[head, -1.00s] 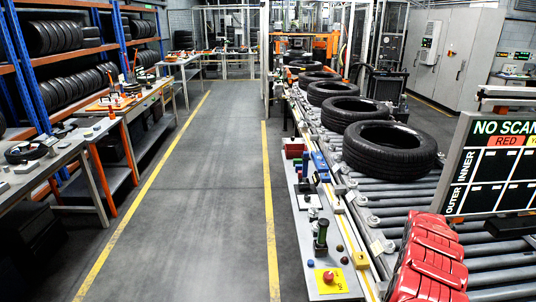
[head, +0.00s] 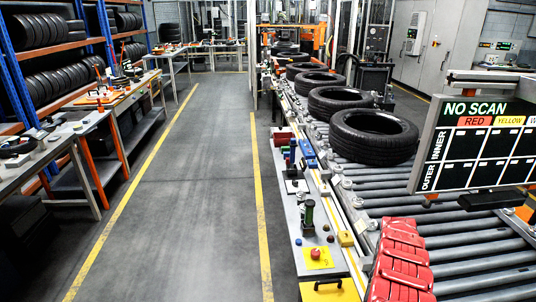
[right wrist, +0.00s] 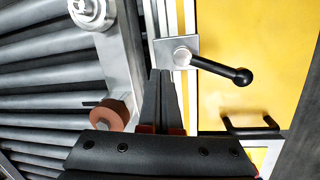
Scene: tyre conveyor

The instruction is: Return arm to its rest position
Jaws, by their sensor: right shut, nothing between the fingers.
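My right gripper (right wrist: 161,75) shows only in the right wrist view. Its two dark fingers are together with nothing between them. They point at the edge rail beside the rollers, just left of a metal lever with a black ball knob (right wrist: 243,76). Whether they touch the rail is unclear. My left gripper is in neither view. In the head view, a row of black tyres lies flat on the roller conveyor; the nearest tyre (head: 374,137) is right of centre. A sign reading NO SCAN (head: 478,146) stands at the right.
A yellow panel (right wrist: 255,45) with a black handle (right wrist: 250,127) lies right of the fingers. The grey aisle (head: 190,210) is clear. Workbenches and tyre racks (head: 45,70) line the left.

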